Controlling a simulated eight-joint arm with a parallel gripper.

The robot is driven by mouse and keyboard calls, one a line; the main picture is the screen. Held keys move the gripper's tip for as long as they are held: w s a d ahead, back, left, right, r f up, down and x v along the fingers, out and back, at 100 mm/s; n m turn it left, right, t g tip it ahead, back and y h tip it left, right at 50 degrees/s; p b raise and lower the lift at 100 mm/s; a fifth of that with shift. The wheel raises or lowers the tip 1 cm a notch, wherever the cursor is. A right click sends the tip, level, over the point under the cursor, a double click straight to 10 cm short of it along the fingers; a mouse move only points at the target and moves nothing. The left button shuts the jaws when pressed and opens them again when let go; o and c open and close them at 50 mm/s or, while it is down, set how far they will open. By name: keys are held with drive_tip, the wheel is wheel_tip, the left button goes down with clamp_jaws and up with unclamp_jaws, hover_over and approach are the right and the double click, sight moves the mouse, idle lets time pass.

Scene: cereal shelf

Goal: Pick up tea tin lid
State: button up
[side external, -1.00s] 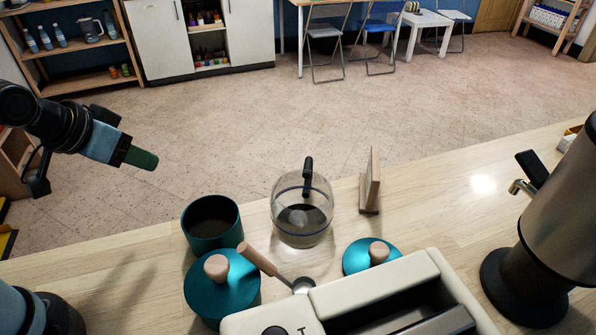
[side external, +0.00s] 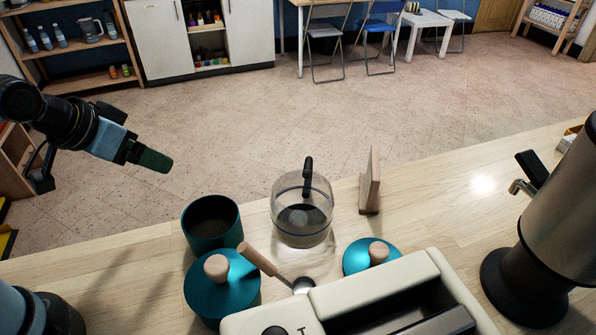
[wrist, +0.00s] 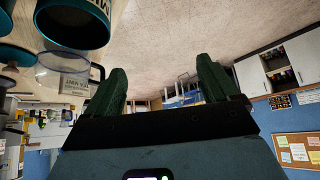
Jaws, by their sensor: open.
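A teal lid with a wooden knob (side external: 357,259) lies on the counter behind the cream box, which hides its near edge. An open teal tin (side external: 203,245) stands to its left, beyond a glass pot. A second teal tin with a knobbed lid on it (side external: 222,291) stands in front of the open one. My gripper (side external: 158,161) is in the air at the left, well apart from the lid and tins. In the wrist view my gripper (wrist: 160,82) has its green fingers spread with nothing between them; the open tin (wrist: 73,40) shows at upper left.
The glass pot (side external: 287,225) and a wooden stand (side external: 370,182) are beside the lid. A scoop (side external: 260,260) lies between the closed tin and the cream box (side external: 432,268). A metal urn (side external: 553,225) stands at right. The counter (side external: 455,175) is clear at back right.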

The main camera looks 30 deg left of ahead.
sight(372, 250)
drive_tip(key=w+d+m+h, duration=0.1)
drive_tip(key=w+d+m, duration=0.1)
drive_tip(key=d, duration=0.5)
drive_tip(key=w+d+m+g+h, duration=0.1)
drive_tip(key=w+d+m, duration=0.1)
drive_tip(key=d, duration=0.6)
drive_tip(key=w+d+m+g+h, duration=0.1)
drive_tip(key=w+d+m, duration=0.1)
drive_tip(key=d, duration=0.6)
drive_tip(key=shift+r+m+h, duration=0.4)
drive_tip(key=shift+m, duration=0.5)
drive_tip(key=s+d+f+m+g+h, duration=0.1)
drive_tip(key=s+d+f+m+g, duration=0.15)
drive_tip(key=d, duration=0.85)
drive_tip(key=shift+m+t, duration=0.25)
drive_tip(key=shift+t, duration=0.2)
drive_tip(key=shift+w+a+x, duration=0.15)
drive_tip(key=shift+x, duration=3)
drive_tip(key=shift+w+a+x, duration=0.1)
drive_tip(key=shift+w+x, duration=0.05)
drive_tip(key=shift+x, duration=2.95)
drive_tip(key=c, duration=1.1)
